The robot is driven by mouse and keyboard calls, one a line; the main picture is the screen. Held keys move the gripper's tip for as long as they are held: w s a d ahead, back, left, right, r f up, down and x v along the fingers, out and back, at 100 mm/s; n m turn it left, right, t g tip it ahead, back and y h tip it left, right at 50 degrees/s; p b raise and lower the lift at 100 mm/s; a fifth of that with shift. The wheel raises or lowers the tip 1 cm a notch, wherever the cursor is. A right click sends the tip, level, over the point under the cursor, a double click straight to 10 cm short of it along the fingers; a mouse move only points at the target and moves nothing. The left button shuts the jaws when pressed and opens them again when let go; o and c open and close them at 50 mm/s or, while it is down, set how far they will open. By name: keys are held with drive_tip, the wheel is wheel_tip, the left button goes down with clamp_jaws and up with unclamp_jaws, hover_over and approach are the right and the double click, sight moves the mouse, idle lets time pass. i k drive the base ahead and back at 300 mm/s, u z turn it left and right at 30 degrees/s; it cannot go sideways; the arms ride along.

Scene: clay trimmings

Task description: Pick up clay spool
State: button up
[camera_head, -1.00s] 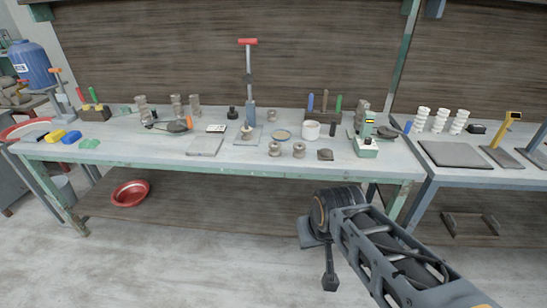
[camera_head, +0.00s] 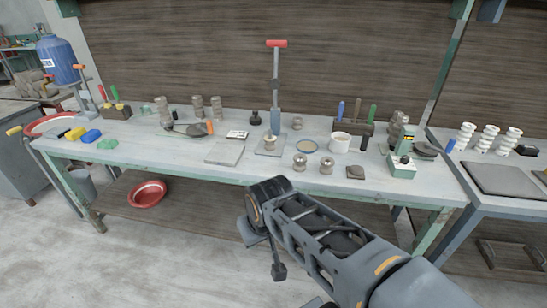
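Two brown-grey clay spools stand near the front of the workbench, a left one (camera_head: 300,162) and a right one (camera_head: 327,165). Another clay spool (camera_head: 297,123) stands farther back, and a small one (camera_head: 270,141) sits on the base of the red-handled press. Stacked spools (camera_head: 197,107) stand at the back left, and another stack (camera_head: 398,122) is at the right. My gripper (camera_head: 278,270) hangs in front of the bench, below its top and apart from every spool. Its fingers are small and dark, so whether they are open is unclear.
The red-handled press (camera_head: 276,85) rises behind the front spools. A white cup (camera_head: 340,143), a dark block (camera_head: 355,172) and a green-based device (camera_head: 402,166) stand to their right. White spools (camera_head: 487,139) are on the right table. A red basin (camera_head: 148,193) lies on the lower shelf.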

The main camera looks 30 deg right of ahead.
sight(300, 160)
drive_tip(key=z, duration=0.3)
drive_tip(key=i, duration=0.9)
drive_tip(key=z, duration=0.65)
